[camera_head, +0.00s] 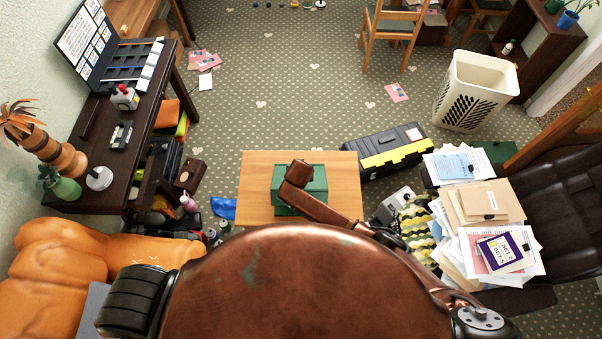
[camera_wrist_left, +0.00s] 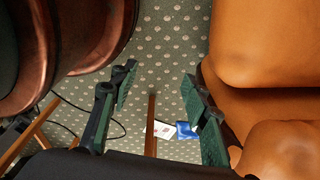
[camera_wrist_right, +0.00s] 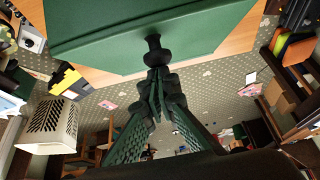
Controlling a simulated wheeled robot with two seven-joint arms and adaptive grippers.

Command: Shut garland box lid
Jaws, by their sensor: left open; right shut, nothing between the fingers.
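The green garland box (camera_head: 314,181) stands on a small wooden table (camera_head: 258,185) ahead of me. My copper right arm crosses over it and hides part of it, so I cannot tell from the head view how far the lid is open. In the right wrist view the box's green panel (camera_wrist_right: 215,22) fills the top, with a dark knob (camera_wrist_right: 153,42) at its edge. My right gripper (camera_wrist_right: 158,76) is shut and empty, its fingertips very close to the knob; contact is unclear. My left gripper (camera_wrist_left: 158,78) is open and empty above the carpet, away from the box.
An orange sofa (camera_head: 50,255) is at the left and also beside my left gripper (camera_wrist_left: 262,50). A black and yellow toolbox (camera_head: 380,152) lies right of the table. Paper piles (camera_head: 480,200) and a white basket (camera_head: 478,88) are further right. Patterned carpet behind the table is mostly clear.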

